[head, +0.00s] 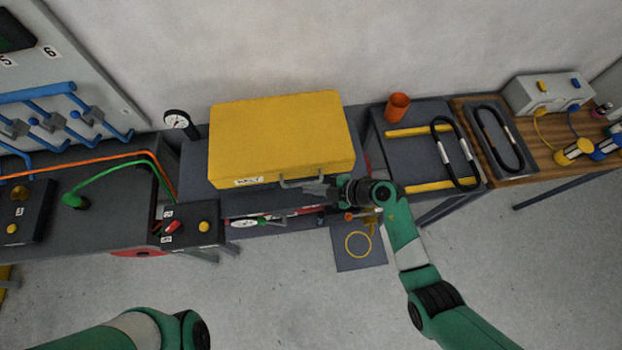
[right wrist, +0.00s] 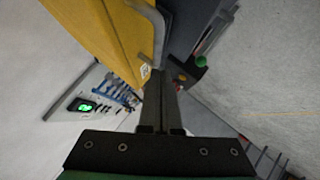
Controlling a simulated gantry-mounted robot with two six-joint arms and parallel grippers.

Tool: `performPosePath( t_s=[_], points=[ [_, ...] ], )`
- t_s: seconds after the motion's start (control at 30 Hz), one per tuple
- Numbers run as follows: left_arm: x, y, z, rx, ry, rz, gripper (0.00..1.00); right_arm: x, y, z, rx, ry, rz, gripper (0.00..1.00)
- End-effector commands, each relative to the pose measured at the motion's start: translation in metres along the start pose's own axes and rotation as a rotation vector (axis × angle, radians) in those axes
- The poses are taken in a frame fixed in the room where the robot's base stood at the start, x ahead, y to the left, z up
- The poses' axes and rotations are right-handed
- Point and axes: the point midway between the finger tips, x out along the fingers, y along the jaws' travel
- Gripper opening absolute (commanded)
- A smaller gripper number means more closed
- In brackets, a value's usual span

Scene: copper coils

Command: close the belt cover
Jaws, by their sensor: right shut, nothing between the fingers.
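The yellow belt cover (head: 280,138) is a box-like lid over the middle bench in the head view. It looks lowered over the bench, but I cannot tell whether it is fully down. A grey handle (head: 302,182) is on its front edge. My right gripper (head: 318,189) is shut and empty, its fingers close to the handle; I cannot tell if they touch. In the right wrist view the shut fingers (right wrist: 161,100) point toward the yellow cover (right wrist: 108,35) and its handle (right wrist: 158,35). My left arm shows at the bottom left of the head view; its gripper is out of view.
A dial gauge (head: 178,121) stands left of the cover. A control box (head: 190,227) with a red switch and yellow button is at the front left. An orange cup (head: 397,106) and a black belt (head: 455,152) are on the right.

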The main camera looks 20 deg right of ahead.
Motion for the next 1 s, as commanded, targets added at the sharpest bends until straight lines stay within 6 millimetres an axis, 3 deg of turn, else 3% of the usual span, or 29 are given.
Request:
performPosePath(
  t_s=[0.03, 0.07, 0.3, 0.43, 0.6, 1.0],
  points=[
    [0.020, 0.000, -0.018, 0.000, 0.001, 0.000, 0.49, -0.013, 0.009, -0.015, 0.000, 0.003, -0.002, 0.00],
    [0.025, 0.000, -0.023, 0.000, 0.001, 0.000, 0.49, -0.017, 0.010, -0.018, -0.001, 0.005, -0.001, 0.00],
    [0.034, 0.000, -0.031, 0.000, 0.000, 0.000, 0.49, -0.076, 0.009, -0.013, -0.002, 0.005, 0.007, 0.00],
    [0.037, 0.000, -0.034, 0.000, 0.000, 0.000, 0.49, -0.099, 0.009, -0.013, -0.004, 0.006, 0.007, 0.00],
    [0.037, 0.000, -0.035, 0.000, 0.000, 0.000, 0.49, -0.110, 0.008, -0.013, -0.005, 0.008, 0.004, 0.00],
    [0.040, 0.000, -0.037, 0.000, 0.000, 0.000, 0.49, -0.109, 0.009, -0.018, -0.012, 0.014, -0.001, 0.00]
  ],
)
